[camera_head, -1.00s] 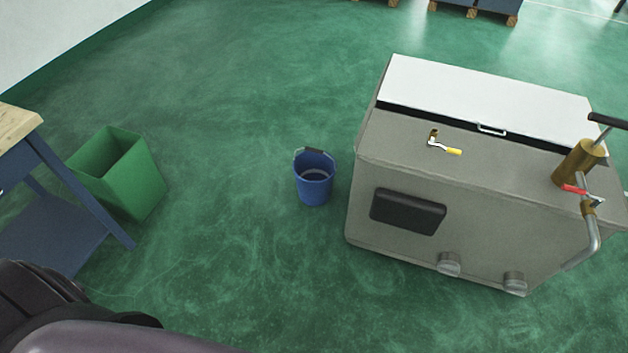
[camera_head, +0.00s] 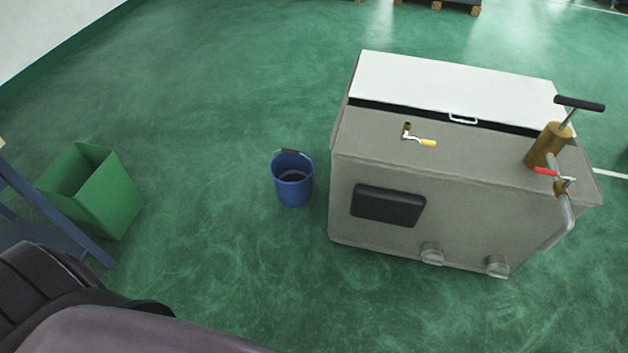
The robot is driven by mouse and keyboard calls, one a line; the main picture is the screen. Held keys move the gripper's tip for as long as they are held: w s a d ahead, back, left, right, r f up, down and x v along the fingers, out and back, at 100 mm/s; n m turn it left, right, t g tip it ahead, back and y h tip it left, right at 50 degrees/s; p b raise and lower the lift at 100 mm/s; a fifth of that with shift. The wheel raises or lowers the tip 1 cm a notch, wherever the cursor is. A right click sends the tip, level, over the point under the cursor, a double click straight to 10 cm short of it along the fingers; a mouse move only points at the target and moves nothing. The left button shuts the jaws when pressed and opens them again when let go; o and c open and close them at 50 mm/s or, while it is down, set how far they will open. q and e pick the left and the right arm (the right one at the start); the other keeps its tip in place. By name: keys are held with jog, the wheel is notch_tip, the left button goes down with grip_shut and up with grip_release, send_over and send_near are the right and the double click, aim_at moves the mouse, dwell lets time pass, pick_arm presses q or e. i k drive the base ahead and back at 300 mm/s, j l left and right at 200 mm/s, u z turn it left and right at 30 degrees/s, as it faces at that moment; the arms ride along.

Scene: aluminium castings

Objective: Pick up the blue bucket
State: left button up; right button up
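The blue bucket (camera_head: 293,190) stands upright on the green floor near the middle of the head view. Its handle (camera_head: 291,152) rests at the rim on the far side, and a dark ring shows inside the bucket. It stands a little apart from the left end of the grey machine. No gripper shows in the view. Only dark parts of my own body show at the lower left, well short of the bucket.
A grey machine (camera_head: 385,175) with a white lid (camera_head: 455,90), a brass pump (camera_head: 547,146) and pipes stands right of the bucket. A green bin (camera_head: 108,200) and a blue table frame (camera_head: 50,225) are at the left. The floor (camera_head: 215,260) in front of and behind the bucket is clear.

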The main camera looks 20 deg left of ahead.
aim_at(292, 171)
jog(key=i+j+z, duration=0.25)
jog(key=j, duration=0.25)
jog(key=j+z, duration=0.25)
jog(key=j, duration=0.25)
jog(key=i+j+z, duration=0.1)
jog(key=j+z, duration=0.15)
jog(key=j, duration=0.35)
